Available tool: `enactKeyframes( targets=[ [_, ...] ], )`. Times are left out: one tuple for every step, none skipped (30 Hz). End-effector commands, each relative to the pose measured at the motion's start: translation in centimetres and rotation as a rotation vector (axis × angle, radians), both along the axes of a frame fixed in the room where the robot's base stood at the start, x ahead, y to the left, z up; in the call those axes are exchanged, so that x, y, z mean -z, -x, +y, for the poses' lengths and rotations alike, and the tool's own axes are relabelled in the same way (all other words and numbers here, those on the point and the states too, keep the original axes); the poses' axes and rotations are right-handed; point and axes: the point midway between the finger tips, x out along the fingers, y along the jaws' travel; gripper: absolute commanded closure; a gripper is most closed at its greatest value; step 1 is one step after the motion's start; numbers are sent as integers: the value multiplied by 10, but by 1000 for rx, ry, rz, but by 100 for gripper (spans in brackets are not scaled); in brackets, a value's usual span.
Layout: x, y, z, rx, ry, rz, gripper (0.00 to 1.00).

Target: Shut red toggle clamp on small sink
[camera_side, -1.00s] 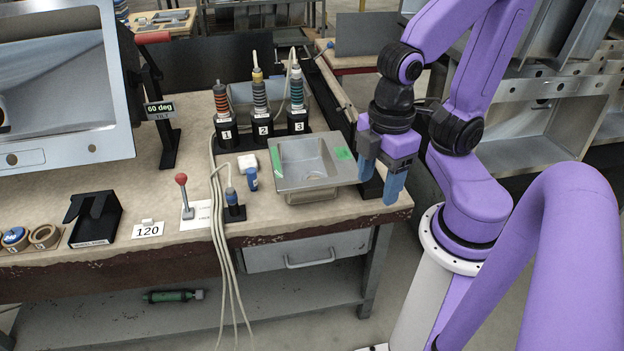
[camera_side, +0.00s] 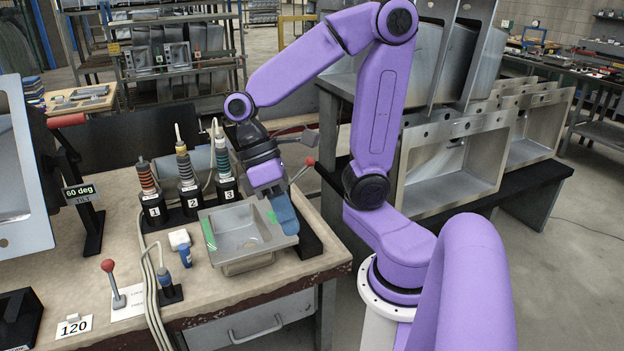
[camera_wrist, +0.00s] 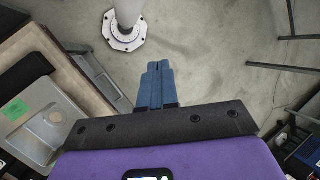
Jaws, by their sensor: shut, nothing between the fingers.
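The small metal sink (camera_side: 212,242) sits near the bench's right end, with green tape on its rim. A red-tipped handle (camera_side: 308,162) on a short rod shows behind the sink, just right of my gripper; its base is hidden by the gripper, so I cannot tell its clamp state. My gripper (camera_side: 288,228) has its blue fingers together, pointing down over the sink's right edge in the side view. I cannot tell whether they touch it. In the wrist view the shut fingers (camera_wrist: 158,66) have only floor behind them, and the sink (camera_wrist: 45,118) lies left.
Three numbered tools in black holders (camera_side: 186,180) stand behind the sink. The large tilted sink (camera_side: 20,170) fills the left side.

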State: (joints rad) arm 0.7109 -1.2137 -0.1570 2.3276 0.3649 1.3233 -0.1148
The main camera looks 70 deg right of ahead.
Motion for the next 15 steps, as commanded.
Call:
enactKeyframes(
  targets=[
    [0, -6, 0, 62, -13, 42, 100],
    [0, -9, 0, 98, -24, 66, 100],
    [0, -14, 1, 143, -42, 97, 100],
    [0, -17, 1, 178, -55, 120, 100],
    [-1, -21, 1, 214, -69, 141, 100],
    [-2, -27, 2, 260, -89, 171, 100],
    [-2, -31, 2, 294, -106, 191, 100],
    [-3, -35, 2, 330, -123, 212, 100],
    [-4, -42, 1, 378, -147, 236, 100],
    [-5, -46, 1, 413, -167, 256, 100],
    [-5, -51, 0, 447, -187, 272, 100],
    [-6, -58, -1, 496, -215, 295, 100],
    [-7, -63, -2, 531, -237, 312, 100],
    [-8, -68, -3, 566, -259, 327, 100],
    [-10, -76, -5, 614, -291, 346, 100]
  ],
)
